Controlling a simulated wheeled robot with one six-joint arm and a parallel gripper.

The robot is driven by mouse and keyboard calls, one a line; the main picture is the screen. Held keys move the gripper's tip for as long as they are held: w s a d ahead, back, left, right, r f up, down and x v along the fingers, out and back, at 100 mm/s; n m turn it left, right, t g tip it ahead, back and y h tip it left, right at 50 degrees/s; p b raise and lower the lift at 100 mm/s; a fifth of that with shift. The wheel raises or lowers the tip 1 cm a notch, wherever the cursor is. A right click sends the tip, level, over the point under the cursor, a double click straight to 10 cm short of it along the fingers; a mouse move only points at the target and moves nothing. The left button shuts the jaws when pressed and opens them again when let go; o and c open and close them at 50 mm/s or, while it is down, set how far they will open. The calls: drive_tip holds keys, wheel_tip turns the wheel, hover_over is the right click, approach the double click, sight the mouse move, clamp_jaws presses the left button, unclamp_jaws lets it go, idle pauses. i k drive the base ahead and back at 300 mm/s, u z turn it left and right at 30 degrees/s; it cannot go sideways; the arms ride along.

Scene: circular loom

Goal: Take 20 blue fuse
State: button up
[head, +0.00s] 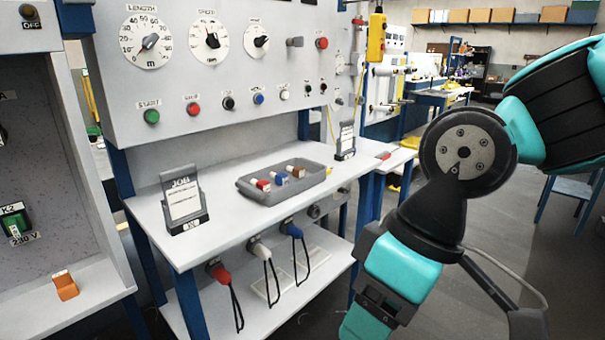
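A blue fuse (281,180) lies in a shallow grey tray (309,191) on the white shelf of the machine, between a red fuse (262,185) and a brown fuse (296,171). The print on the fuses is too small to read. My teal and black arm comes in from the right and passes in front of the shelf's right side, apart from the tray. It runs out at the bottom edge, and my gripper's fingers are not visible.
A JOB card holder (186,206) stands left of the tray and another card stand (346,142) behind its right end. Red, white and blue plugs (292,230) hang below the shelf edge. An orange block (65,286) sits on the left cabinet ledge. Open floor lies at right.

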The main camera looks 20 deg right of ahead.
sight(281, 179)
drive_tip(key=u, duration=0.5)
drive_tip(key=i, duration=1.05)
drive_tip(key=u, duration=0.35)
